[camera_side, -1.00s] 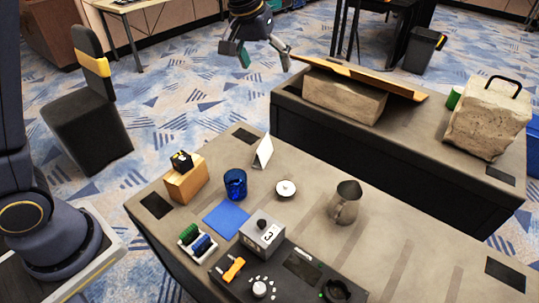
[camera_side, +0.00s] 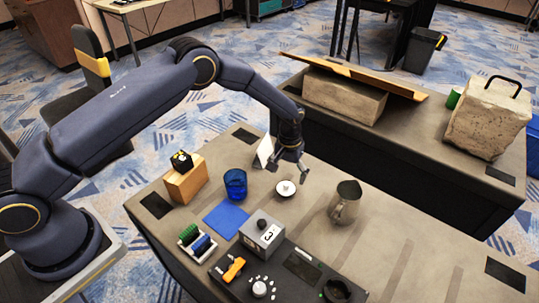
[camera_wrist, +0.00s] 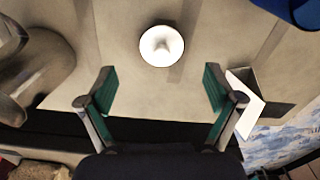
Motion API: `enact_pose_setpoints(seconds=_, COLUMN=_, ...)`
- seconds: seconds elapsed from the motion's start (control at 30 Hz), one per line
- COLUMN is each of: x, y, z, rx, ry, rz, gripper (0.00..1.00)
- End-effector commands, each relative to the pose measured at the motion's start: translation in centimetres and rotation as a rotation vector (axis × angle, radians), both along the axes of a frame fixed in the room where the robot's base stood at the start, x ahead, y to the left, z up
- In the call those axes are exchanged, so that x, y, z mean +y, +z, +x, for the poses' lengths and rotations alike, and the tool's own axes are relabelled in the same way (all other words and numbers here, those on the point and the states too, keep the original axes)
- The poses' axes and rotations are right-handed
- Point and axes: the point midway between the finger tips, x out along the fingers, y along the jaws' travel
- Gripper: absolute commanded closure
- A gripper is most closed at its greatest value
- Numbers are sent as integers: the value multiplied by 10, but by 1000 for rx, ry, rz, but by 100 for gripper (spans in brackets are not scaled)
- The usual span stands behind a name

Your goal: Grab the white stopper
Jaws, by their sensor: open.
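The white stopper (camera_side: 286,188) is a small round white piece with a raised knob in its middle. It lies on the grey table, between the blue cup and the metal pitcher. In the wrist view the stopper (camera_wrist: 161,46) shows at the top centre, ahead of the fingertips. My gripper (camera_side: 291,164) hangs just above and behind the stopper in the side view. In the wrist view my gripper (camera_wrist: 160,88) has its two green-padded fingers wide apart, with nothing between them. The fingers do not touch the stopper.
A blue cup (camera_side: 235,184) and a white folded card (camera_side: 263,152) stand to the left. A metal pitcher (camera_side: 345,203) stands to the right. A blue mat (camera_side: 227,219) and a grey box marked 3 (camera_side: 262,236) lie in front. The table around the stopper is bare.

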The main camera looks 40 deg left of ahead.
Motion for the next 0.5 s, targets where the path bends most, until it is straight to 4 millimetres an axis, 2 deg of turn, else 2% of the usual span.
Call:
enact_pose_setpoints(seconds=0.03, x=0, y=-8, z=0, rx=1, ry=0, rz=0, gripper=9)
enact_pose_setpoints(seconds=0.27, x=1, y=-25, z=0, rx=1, ry=0, rz=0, gripper=9)
enact_pose_setpoints(seconds=0.5, x=2, y=-62, z=-1, rx=0, ry=0, rz=0, gripper=9)
